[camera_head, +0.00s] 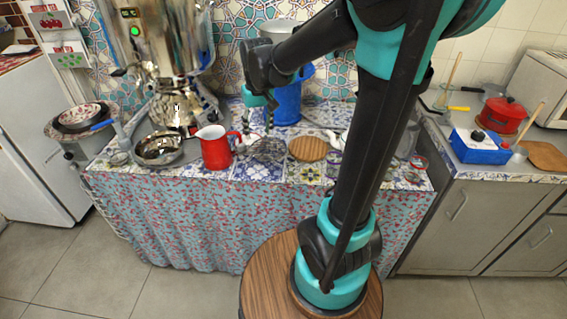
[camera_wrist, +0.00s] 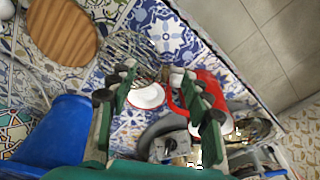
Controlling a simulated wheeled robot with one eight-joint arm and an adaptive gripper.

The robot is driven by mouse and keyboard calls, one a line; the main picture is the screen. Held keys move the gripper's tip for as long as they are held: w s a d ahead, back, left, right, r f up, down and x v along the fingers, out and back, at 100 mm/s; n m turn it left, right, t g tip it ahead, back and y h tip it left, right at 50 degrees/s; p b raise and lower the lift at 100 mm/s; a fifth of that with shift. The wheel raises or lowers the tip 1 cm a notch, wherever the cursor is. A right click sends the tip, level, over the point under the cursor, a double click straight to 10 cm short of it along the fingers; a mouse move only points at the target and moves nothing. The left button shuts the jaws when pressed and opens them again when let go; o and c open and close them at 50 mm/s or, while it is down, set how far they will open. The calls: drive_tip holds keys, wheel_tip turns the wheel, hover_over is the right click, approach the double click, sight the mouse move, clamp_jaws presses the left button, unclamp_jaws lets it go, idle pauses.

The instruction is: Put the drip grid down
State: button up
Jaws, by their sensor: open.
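The drip grid (camera_head: 268,149) is a thin dark wire rack on the patterned tile counter, between the red jug and the round wooden board. In the wrist view the wire grid (camera_wrist: 128,48) shows beyond my left-hand finger, which seems to overlap its near edge. My gripper (camera_head: 268,118) hangs above the counter, just behind and over the grid. In the wrist view my gripper (camera_wrist: 158,98) has its fingers spread with nothing between them. I cannot tell whether a finger touches the grid.
A red jug (camera_head: 215,148) stands left of the grid, and a wooden board (camera_head: 308,149) lies to its right. A blue container (camera_head: 287,103) stands behind. A steel bowl (camera_head: 159,148) and the samovar (camera_head: 172,60) are at the left. A small white saucer (camera_wrist: 147,97) shows below the fingers.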

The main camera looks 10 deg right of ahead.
drive_tip(key=s+d+f+m+t, duration=0.1)
drive_tip(key=s+d+f, duration=0.3)
drive_tip(key=s, duration=0.3)
drive_tip(key=s+d+f+m+t, duration=0.1)
drive_tip(key=s+d+f+t, duration=0.1)
drive_tip(key=s+d+f, duration=0.3)
drive_tip(key=s+f, duration=0.1)
drive_tip(key=s, duration=0.2)
drive_tip(key=shift+d+f, duration=0.15)
drive_tip(key=shift+f, duration=0.25)
